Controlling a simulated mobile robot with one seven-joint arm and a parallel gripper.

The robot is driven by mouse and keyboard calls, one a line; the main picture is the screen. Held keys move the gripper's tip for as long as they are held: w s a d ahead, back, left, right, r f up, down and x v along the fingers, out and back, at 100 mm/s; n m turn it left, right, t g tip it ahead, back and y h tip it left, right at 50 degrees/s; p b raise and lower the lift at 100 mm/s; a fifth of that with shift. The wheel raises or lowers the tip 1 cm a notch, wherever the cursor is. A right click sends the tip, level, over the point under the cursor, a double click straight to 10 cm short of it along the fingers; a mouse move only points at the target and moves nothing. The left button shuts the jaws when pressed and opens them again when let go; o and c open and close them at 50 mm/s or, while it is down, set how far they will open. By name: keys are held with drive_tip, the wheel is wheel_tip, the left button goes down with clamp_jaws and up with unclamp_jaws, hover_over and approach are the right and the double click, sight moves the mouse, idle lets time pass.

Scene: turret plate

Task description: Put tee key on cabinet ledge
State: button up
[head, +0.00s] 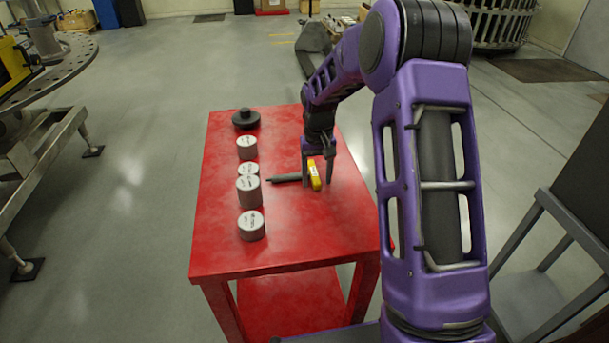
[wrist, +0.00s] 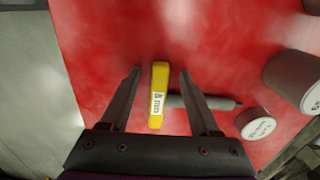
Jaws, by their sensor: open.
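The tee key has a yellow crossbar handle with a white label and a dark shaft. It lies on the red table, and its yellow handle (head: 314,175) shows in the head view with the shaft pointing left. In the wrist view the tee key (wrist: 158,90) has its handle between the fingers and its shaft pointing right, passing behind the right finger. My gripper (head: 318,181) is open and points down over the handle. In the wrist view both fingers of my gripper (wrist: 159,74) stand apart from the handle, with a gap on each side. I cannot identify a cabinet ledge in view.
Several grey cylinders with white tops, one of them a short cylinder (head: 251,226), stand in a row on the red table (head: 310,235) left of the tee key. A black knobbed disc (head: 246,118) sits at its far left corner. The table's front right is clear.

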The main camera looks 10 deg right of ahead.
drive_tip(key=shift+f, duration=0.3)
clamp_jaws()
drive_tip(key=shift+r, duration=0.15)
